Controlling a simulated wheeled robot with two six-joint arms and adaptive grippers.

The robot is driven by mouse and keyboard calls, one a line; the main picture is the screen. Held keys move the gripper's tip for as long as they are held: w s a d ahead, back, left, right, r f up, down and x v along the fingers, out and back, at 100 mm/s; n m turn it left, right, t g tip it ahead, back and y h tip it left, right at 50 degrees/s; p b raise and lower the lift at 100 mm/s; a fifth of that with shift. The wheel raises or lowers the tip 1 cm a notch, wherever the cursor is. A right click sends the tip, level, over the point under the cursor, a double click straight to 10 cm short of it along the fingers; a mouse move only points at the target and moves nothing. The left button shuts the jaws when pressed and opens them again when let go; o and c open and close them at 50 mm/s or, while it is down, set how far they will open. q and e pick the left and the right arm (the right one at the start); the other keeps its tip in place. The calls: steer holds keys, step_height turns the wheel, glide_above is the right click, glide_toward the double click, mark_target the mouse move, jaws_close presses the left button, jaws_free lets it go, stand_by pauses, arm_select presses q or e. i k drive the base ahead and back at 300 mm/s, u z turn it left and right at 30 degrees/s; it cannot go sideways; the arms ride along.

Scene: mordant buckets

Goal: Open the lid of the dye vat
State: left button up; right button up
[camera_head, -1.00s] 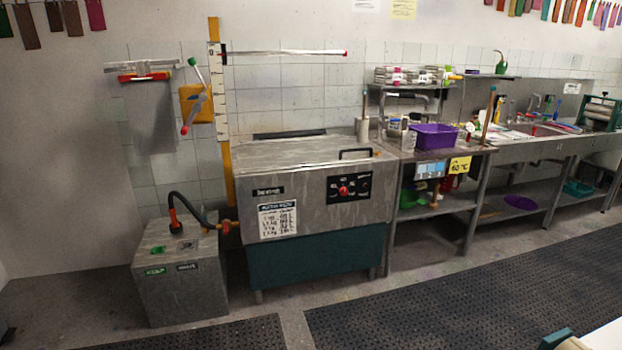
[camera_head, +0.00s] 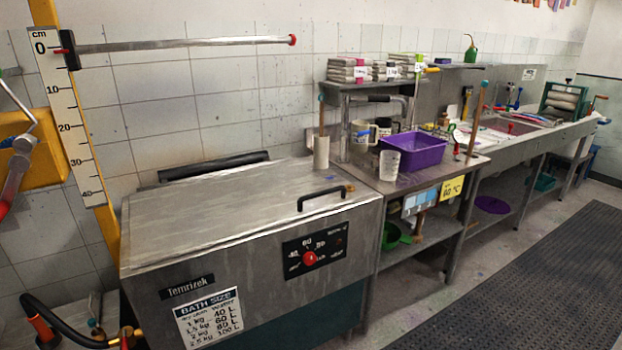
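The dye vat (camera_head: 245,265) is a grey metal box at the lower left of the head view. Its flat metal lid (camera_head: 225,205) lies shut on top. A black bar handle (camera_head: 322,198) stands at the lid's front right. The vat's front carries a red control knob (camera_head: 309,258) and a white bath size label (camera_head: 209,318). Neither of my grippers shows in the head view.
A measuring post (camera_head: 72,120) with a horizontal rod (camera_head: 185,44) rises at the left. Black floor matting (camera_head: 520,270) lies clear at the lower right.

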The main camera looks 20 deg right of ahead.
mark_target(192, 207)
steer(key=i, duration=0.55)
steer(key=z, duration=2)
steer(key=i, duration=1.35)
steer(key=u, duration=1.85)
